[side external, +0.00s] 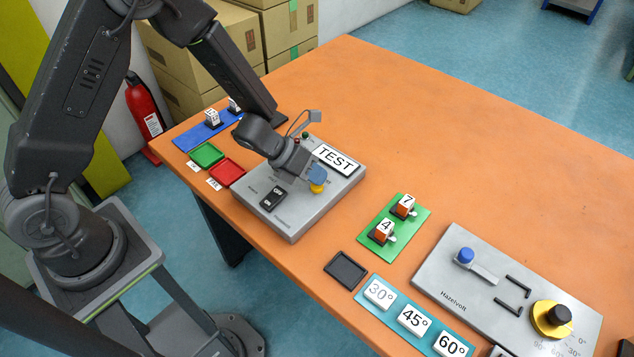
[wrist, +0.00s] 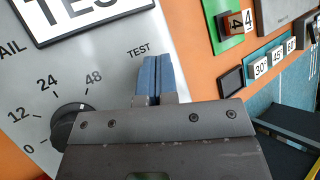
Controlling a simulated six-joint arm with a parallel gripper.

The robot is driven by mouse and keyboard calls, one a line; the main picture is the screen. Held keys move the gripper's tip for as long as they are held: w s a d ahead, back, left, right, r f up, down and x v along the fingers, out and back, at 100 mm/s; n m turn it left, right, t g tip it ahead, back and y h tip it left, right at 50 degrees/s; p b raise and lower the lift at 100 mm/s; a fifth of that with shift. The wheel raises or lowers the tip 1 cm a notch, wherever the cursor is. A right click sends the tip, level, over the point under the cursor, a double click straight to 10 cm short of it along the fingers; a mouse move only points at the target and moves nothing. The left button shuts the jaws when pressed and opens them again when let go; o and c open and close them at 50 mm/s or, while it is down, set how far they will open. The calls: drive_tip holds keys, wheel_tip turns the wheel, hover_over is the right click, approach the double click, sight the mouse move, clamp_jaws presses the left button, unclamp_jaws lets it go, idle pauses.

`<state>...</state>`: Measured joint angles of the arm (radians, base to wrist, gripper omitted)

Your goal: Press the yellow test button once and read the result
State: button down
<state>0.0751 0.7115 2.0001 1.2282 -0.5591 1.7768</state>
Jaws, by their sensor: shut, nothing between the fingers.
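The grey test box (side external: 290,222) stands on the orange table with a white TEST sign (side external: 336,159) on top. The yellow test button (side external: 317,188) shows just below my gripper (side external: 317,176). My blue fingertips are shut, with nothing between them, and point down over the button. I cannot tell whether they touch it. In the wrist view my gripper (wrist: 151,78) is closed beside the TEST label, and the button is hidden. A small red lamp (side external: 297,140) and a green lamp (side external: 305,136) sit at the back of the box; I cannot tell whether either is lit.
A black dial (wrist: 68,126) marked 0, 12, 24, 48 is beside my fingers. A black switch (side external: 273,199) is at the box front. Green (side external: 206,154) and red (side external: 226,172) trays lie left. Numbered blocks and the Hazelvolt panel (side external: 440,270) lie right. The table's far part is clear.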

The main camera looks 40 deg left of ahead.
idle(0.4)
drive_tip(key=shift+r, duration=0.85)
drive_tip(key=shift+r, duration=0.1)
drive_tip(key=shift+r, duration=2.4)
